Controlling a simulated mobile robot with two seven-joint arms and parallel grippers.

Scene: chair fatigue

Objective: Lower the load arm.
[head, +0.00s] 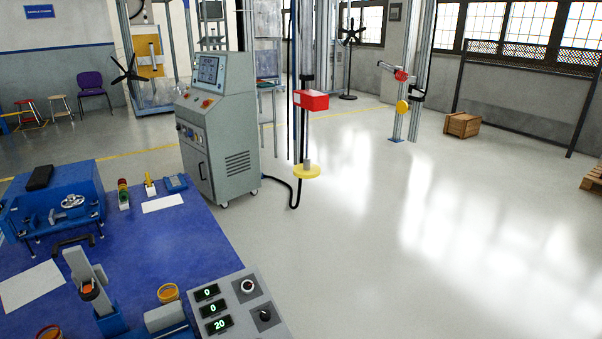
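Neither of my grippers is in the head view. Two fixtures could be the load arm, and I cannot tell which one is. One is a dark vertical rod with a red block (311,100) and a round yellow pad (306,171) at its lower end, hanging right of the grey control cabinet (217,130). The pad appears above the floor, with nothing visible under it. The other is a horizontal arm with a red part (401,76) on an upright post farther back, with a yellow disc (402,106) below the arm.
A blue table (150,235) fills the lower left, with a control box (240,312) showing green digits, a blue machine (55,205) and small parts. A black cable runs on the floor by the cabinet. A wooden crate (462,125) stands farther back.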

